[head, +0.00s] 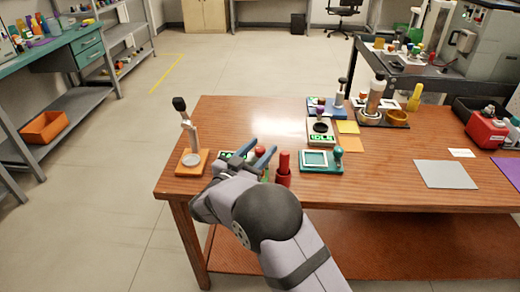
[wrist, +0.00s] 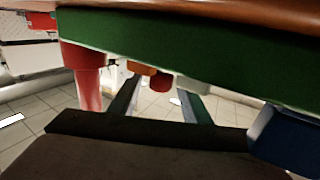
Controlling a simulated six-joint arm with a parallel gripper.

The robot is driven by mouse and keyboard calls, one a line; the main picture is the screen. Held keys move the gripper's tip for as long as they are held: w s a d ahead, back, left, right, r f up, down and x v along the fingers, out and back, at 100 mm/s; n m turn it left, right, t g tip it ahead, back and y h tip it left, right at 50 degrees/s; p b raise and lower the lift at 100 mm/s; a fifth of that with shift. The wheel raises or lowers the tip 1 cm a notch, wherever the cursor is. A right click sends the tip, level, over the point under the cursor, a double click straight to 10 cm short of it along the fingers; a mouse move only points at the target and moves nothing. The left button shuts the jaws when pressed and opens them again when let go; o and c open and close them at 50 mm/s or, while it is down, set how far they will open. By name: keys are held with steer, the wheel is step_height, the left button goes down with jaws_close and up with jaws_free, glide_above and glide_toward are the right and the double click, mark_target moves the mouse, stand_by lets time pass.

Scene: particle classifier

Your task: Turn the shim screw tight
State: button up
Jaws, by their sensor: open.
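My gripper (head: 260,151) is over the front left of the wooden table, its two fingers open and apart. In the wrist view, which looks upside down, the fingers (wrist: 158,88) point toward a green base (wrist: 200,45). A small dark red knob (wrist: 160,82) and an orange piece (wrist: 141,68) show between the fingertips; I cannot tell if they touch. A red ball-shaped knob (head: 259,150) shows by the fingers in the head view. I cannot tell which part is the shim screw. My arm hides much of this device.
A red cylinder (head: 284,168) stands close right of the gripper. It also shows in the wrist view (wrist: 88,80). A teal device (head: 321,168) is farther right. An orange-based stand (head: 192,168) is left.

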steer(key=c, duration=1)
steer(key=shift+c, duration=0.2)
steer(key=shift+h, duration=0.3)
steer(key=shift+r+m+g+p, duration=0.1)
steer(key=shift+m+g+p, duration=0.2)
steer(key=shift+m+p, duration=0.1)
steer(key=shift+m+h, duration=0.3)
steer(key=shift+h, duration=0.3)
steer(key=shift+g, duration=0.3)
